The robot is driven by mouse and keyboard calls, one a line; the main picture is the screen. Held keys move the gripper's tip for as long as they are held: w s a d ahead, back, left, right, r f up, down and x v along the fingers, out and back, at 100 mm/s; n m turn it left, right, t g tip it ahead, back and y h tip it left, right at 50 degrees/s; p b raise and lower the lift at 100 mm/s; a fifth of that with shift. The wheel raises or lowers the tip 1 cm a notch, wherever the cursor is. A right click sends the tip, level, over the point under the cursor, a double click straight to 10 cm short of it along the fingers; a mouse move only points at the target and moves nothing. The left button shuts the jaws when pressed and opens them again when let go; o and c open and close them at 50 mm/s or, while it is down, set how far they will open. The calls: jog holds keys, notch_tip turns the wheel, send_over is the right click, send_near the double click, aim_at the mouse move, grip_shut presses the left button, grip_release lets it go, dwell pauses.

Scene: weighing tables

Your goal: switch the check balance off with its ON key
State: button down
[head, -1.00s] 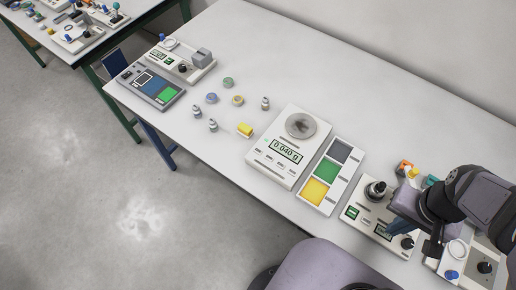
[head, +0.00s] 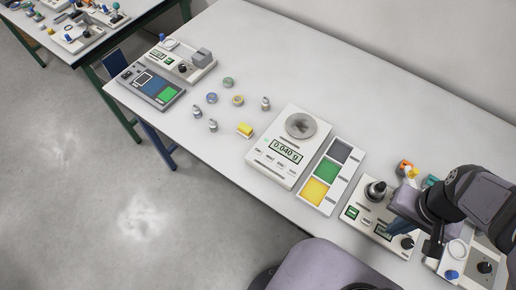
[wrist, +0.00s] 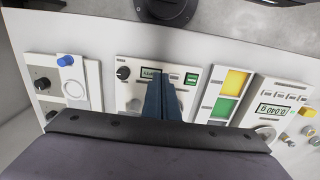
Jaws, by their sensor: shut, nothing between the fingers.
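A white balance (head: 312,157) with a round metal pan stands near the middle of the long table in the head view. Its lit display reads 0.040 g, with a row of several small keys along its front edge. Their labels are too small to read surely. The balance also shows at the right in the wrist view (wrist: 255,90), partly cut by my gripper's body. My gripper (wrist: 160,98) is shut and empty, its blue fingers together. It hangs over a different white device to the right of the balance, and hides part of that device's display.
That device (head: 353,222) has a dark knob, a metal post and a green panel. A panel with grey, green and yellow squares (head: 345,183) lies between it and the balance. Small weights and a yellow block (head: 245,130) lie left of the balance. The back of the table is clear.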

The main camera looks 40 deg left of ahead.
jog(key=w+a+n+t+y+p, duration=0.15)
jog(key=w+a+n+p, duration=0.45)
jog(key=a, duration=0.6)
notch_tip(320, 180, up, 3)
jog(key=n+t+y+p, duration=0.5)
jog(key=n, duration=0.6)
send_over(258, 151)
jog(key=shift+s+d+f+t+h, duration=0.2)
jog(key=shift+s+d+t+h, duration=0.05)
jog(key=shift+s+d, duration=0.15)
jog(key=shift+f, duration=0.1)
notch_tip(258, 151, down, 6)
jog(key=b, duration=0.6)
jog(key=shift+f+b, duration=0.1)
jog(key=shift+b, duration=0.3)
jog(key=shift+f+b, duration=0.9)
jog(key=shift+f, duration=0.3)
